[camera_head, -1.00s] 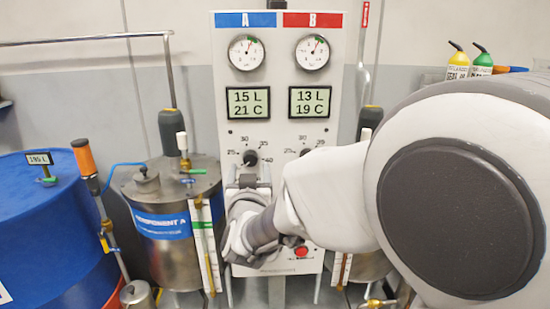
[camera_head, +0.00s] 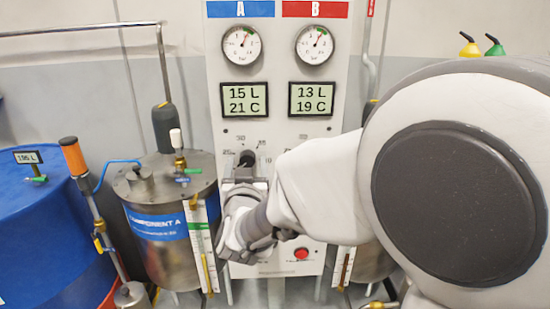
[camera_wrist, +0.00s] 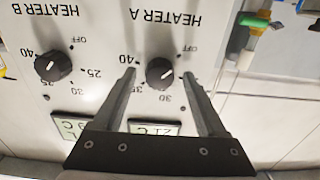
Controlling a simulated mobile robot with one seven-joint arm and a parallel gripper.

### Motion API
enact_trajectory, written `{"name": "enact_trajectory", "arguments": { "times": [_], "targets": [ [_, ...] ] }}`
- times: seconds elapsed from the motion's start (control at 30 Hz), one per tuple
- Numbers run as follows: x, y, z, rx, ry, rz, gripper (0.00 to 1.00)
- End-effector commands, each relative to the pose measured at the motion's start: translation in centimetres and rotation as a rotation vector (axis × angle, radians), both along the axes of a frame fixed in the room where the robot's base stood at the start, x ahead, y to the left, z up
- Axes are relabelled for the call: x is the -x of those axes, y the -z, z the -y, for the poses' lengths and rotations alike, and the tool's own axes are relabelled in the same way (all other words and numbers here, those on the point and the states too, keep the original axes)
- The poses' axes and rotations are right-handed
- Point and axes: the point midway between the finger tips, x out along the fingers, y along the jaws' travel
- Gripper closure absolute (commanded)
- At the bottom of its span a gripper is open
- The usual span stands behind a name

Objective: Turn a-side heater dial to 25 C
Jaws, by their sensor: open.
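The heater A dial (camera_wrist: 160,72), a round black knob with a raised grip bar, is on the white panel, upside down in the wrist view. In the head view the dial (camera_head: 246,158) is below the A display (camera_head: 244,99), which reads 15 L and 21 C. My gripper (camera_wrist: 159,74) is open, its fingertips on either side of the dial with gaps to the knob. The 25 mark of this dial seems hidden by a finger. I cannot clearly tell where the knob points. In the head view my gripper (camera_head: 244,172) is just below the dial.
The heater B dial (camera_wrist: 53,66) is beside it, left in the wrist view. A red button (camera_head: 301,254) is low on the panel. A steel component A tank (camera_head: 170,235) and a blue drum (camera_head: 40,235) stand to the left.

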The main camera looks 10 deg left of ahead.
Motion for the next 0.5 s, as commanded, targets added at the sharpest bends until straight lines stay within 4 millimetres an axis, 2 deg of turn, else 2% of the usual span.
{"name": "enact_trajectory", "arguments": {
  "times": [0.07, 0.4, 0.5],
  "targets": [
    [0.0, 0.01, 0.0, 0.0, 0.0, 0.0, 0.26],
    [-0.01, -0.01, 0.02, 0.0, 0.0, 0.0, 0.85],
    [-0.01, -0.01, 0.02, 0.0, 0.0, 0.0, 1.0]
  ]
}}
